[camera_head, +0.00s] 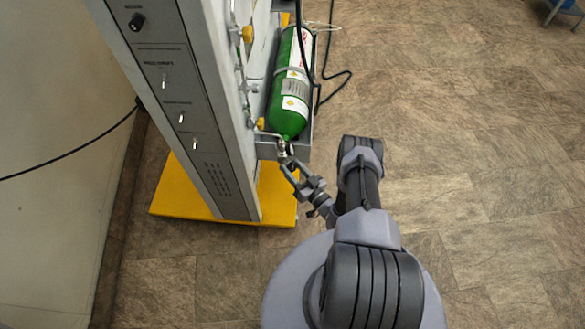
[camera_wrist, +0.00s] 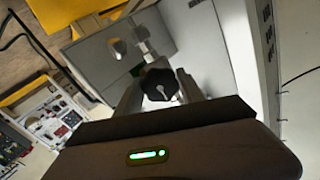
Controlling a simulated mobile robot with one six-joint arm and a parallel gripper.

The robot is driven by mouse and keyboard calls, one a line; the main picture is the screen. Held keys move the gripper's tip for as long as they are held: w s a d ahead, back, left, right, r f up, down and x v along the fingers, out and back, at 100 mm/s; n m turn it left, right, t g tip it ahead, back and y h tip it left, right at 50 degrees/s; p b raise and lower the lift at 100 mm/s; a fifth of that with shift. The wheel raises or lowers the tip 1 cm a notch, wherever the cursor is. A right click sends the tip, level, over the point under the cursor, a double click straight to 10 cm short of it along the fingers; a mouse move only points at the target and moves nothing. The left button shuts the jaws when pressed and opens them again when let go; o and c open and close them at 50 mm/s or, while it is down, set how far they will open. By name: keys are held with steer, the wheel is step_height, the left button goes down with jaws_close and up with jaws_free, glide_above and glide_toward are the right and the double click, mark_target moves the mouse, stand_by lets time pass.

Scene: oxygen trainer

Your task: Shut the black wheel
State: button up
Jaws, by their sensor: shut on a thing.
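The black wheel (camera_wrist: 160,83) is a small dark knob on a metal valve stem, seen in the wrist view. My gripper (camera_wrist: 158,88) has a finger on each side of the wheel and is shut on it. In the head view, my gripper (camera_head: 289,170) reaches the valve at the end of the green oxygen cylinder (camera_head: 284,118). The wheel itself is too small and too covered by my fingers to make out there.
The grey trainer cabinet (camera_head: 190,120) stands on a yellow base (camera_head: 172,195) left of my arm. A black hose (camera_head: 335,90) loops beside the cylinder. In the wrist view, an equipment panel (camera_wrist: 50,120) shows at lower left.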

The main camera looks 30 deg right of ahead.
stand_by(0.3)
steer(key=o, duration=1.4)
steer(key=shift+c, duration=0.2)
steer(key=shift+s, duration=0.1)
steer(key=s+d+p, duration=0.2)
steer(key=s+p, duration=0.1)
steer(key=s, duration=1.4)
steer(key=shift+d, duration=0.2)
